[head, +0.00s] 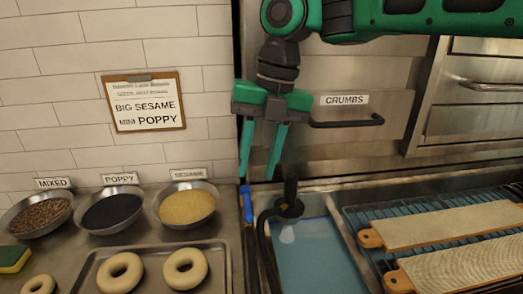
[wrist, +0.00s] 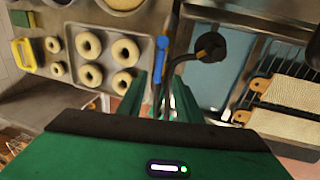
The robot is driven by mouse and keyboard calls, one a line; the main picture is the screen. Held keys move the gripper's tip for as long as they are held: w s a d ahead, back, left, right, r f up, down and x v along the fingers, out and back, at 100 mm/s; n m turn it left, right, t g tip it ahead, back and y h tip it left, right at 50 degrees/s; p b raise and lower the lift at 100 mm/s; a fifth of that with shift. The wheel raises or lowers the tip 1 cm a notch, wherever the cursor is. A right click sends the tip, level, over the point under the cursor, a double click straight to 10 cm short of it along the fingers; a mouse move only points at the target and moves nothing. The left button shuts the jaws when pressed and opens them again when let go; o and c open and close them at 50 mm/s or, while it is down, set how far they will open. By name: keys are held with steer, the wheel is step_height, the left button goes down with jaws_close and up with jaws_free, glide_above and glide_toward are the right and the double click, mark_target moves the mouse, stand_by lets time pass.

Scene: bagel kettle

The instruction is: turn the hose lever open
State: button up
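The hose lever, a slim blue handle (head: 247,203), stands at the left edge of the sink, beside a black hose (head: 265,240) that curves up to a dark round head (head: 289,208). In the wrist view the blue lever (wrist: 161,55) lies between my two fingers as seen from above. My gripper (head: 258,178) points down with its green fingers apart and nothing between them. In the head view its left fingertip is just above the lever's top; whether they touch I cannot tell.
The water-filled basin (head: 315,258) lies right of the hose. A bagel tray (head: 90,265) and seed bowls (head: 187,207) are at left. A drawer handle (head: 347,122) juts out behind my gripper.

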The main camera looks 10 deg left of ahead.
steer(key=shift+d+r, duration=0.15)
steer(key=shift+r, duration=0.55)
steer(key=shift+d+r, duration=0.1)
steer(key=shift+r, duration=0.55)
steer(key=shift+w, duration=0.1)
steer(key=w+d+f+m, duration=0.1)
steer(key=d+f+m, duration=0.2)
steer(key=d+m, duration=0.6)
steer(key=d+f+m+t+h, duration=0.1)
steer(key=d+f+m, duration=0.2)
steer(key=d+m, duration=0.6)
steer(key=w+d+f+m, duration=0.1)
steer(key=d+f+m, duration=0.2)
steer(key=d+m, duration=0.55)
steer(key=s+d+f+m, duration=0.5)
steer(key=s+d+m, duration=0.4)
steer(key=d, duration=0.2)
steer(key=s+d+f+m+h, duration=0.1)
steer(key=s+d+f+m, duration=0.4)
steer(key=s+d+m, duration=0.4)
steer(key=shift+d+f+m, duration=0.2)
steer(key=shift+d+m, duration=0.45)
steer(key=shift+d, duration=0.25)
steer(key=shift+s, duration=0.1)
